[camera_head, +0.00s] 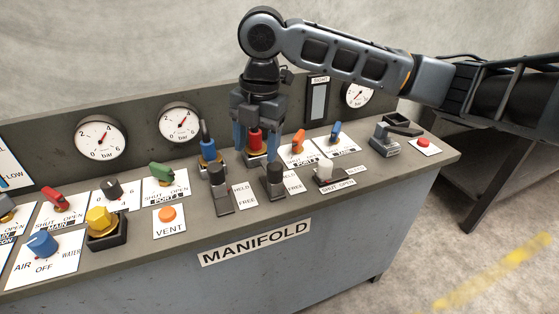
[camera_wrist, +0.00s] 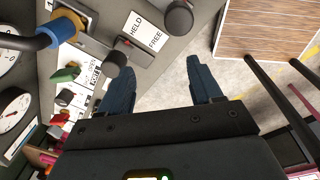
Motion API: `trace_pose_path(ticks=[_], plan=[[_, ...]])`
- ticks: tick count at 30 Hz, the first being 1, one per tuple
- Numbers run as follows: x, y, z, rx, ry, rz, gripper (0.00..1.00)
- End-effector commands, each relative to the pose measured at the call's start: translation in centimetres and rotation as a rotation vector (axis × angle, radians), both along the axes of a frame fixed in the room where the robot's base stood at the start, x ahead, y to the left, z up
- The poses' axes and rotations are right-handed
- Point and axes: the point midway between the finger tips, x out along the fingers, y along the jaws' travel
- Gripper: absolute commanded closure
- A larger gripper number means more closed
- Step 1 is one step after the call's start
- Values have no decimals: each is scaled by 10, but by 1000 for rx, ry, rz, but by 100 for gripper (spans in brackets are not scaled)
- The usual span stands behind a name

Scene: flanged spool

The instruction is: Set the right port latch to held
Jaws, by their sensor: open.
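The right port latch (camera_head: 275,180) is a black knob on a narrow dark plate at the panel's front, with a HELD/FREE label (camera_head: 293,182) to its right. Its knob also shows at the top of the wrist view (camera_wrist: 178,17). I cannot tell clearly which setting it is at. The similar left latch (camera_head: 219,178) stands to its left, also in the wrist view (camera_wrist: 116,60). My gripper (camera_head: 255,148) points down behind the right latch, its blue fingers apart. In the wrist view my gripper (camera_wrist: 161,84) has nothing between its fingertips.
A red-capped port (camera_head: 255,141) shows between my fingers in the head view; the depth gap is unclear. A blue port fitting (camera_head: 208,150) stands left. Orange (camera_head: 299,142) and blue (camera_head: 335,131) levers and a white-knobbed switch (camera_head: 325,170) are to the right. Gauges line the back.

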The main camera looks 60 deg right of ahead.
Motion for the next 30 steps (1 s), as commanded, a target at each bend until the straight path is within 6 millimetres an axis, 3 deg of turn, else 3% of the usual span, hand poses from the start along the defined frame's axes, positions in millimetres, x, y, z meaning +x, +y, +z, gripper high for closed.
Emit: trace_pose_path(ticks=[3,6,21,30], plan=[[-14,-23,2,-53,58,2,36],[-19,-29,0,-66,77,4,36],[-18,-29,-64,-65,76,3,36],[-18,-28,-76,-64,74,3,36]])
